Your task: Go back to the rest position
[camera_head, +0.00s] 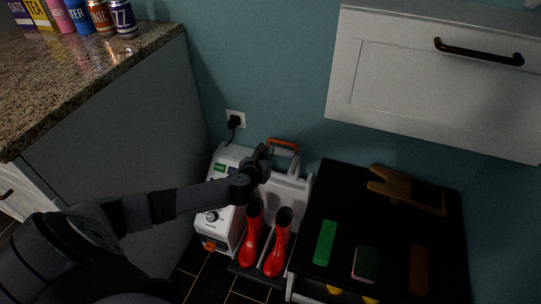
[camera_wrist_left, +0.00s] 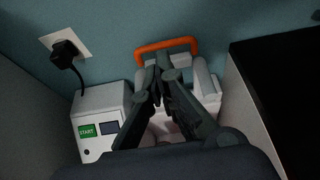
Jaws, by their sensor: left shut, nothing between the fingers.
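My left arm comes in from the left in the head view and reaches over a white machine. My left gripper (camera_head: 264,154) is above the machine's back part, near its orange handle (camera_head: 283,146). In the left wrist view the gripper (camera_wrist_left: 155,75) is shut with nothing between the fingers, and the orange handle (camera_wrist_left: 166,45) shows behind the fingertips. I cannot tell whether the fingers touch the handle. My right gripper is in neither view.
The white machine (camera_head: 222,224) has a START label (camera_wrist_left: 87,131). Red boots (camera_head: 280,243) stand upright at its front. A black-topped bench (camera_head: 385,235) to the right holds brushes and a sponge. A granite counter (camera_head: 95,65) stands left; a white cabinet (camera_head: 430,85) hangs above the bench.

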